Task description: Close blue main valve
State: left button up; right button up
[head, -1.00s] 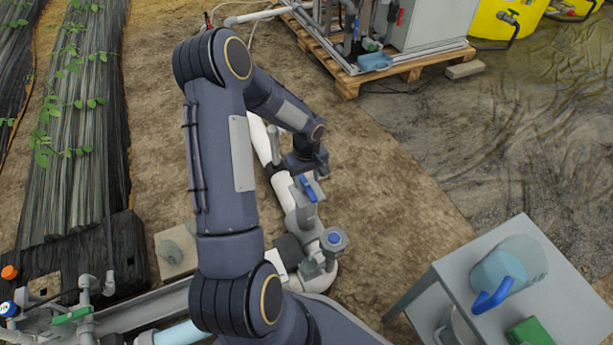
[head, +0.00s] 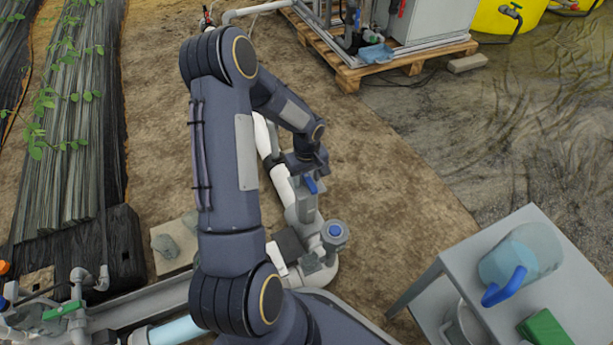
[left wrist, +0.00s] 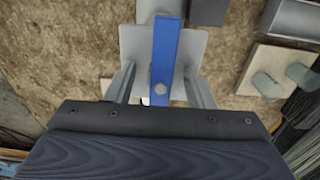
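The blue main valve has a blue lever handle (head: 310,185) on a grey body (head: 303,208) in the white pipe. In the left wrist view the blue handle (left wrist: 165,60) stands upright in the picture, roughly in line with the pipe. My left gripper (head: 308,180) is over the valve and hides part of the handle in the head view. In the wrist view its two fingers (left wrist: 161,90) are open, one on each side of the handle, with a gap to each side. My right gripper is not in view.
A grey fitting with a blue cap (head: 335,232) stands close below the valve. A grey cart (head: 570,290) with a jug (head: 520,255) is at the lower right. A skid on a wooden pallet (head: 350,75) is at the back. Bare soil lies right of the valve.

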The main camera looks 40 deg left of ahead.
pick_arm(q)
jog(key=shift+f, duration=0.15)
jog(key=c, duration=1)
jog(key=m+p, duration=0.1)
jog(key=m, duration=0.2)
jog(key=shift+s+m, duration=0.1)
jog(key=shift+m, duration=0.2)
jog(key=m+p, duration=0.2)
jog(key=m, duration=0.3)
jog(key=shift+d+m, duration=0.1)
jog(key=shift+m, duration=0.2)
jog(key=m+p, duration=0.2)
jog(key=m, duration=0.3)
jog(key=shift+m, duration=0.4)
jog(key=m+p, duration=0.1)
jog(key=m, duration=0.2)
jog(key=shift+s, duration=0.1)
jog(key=shift+f+m, duration=0.1)
jog(key=shift+m, duration=0.7)
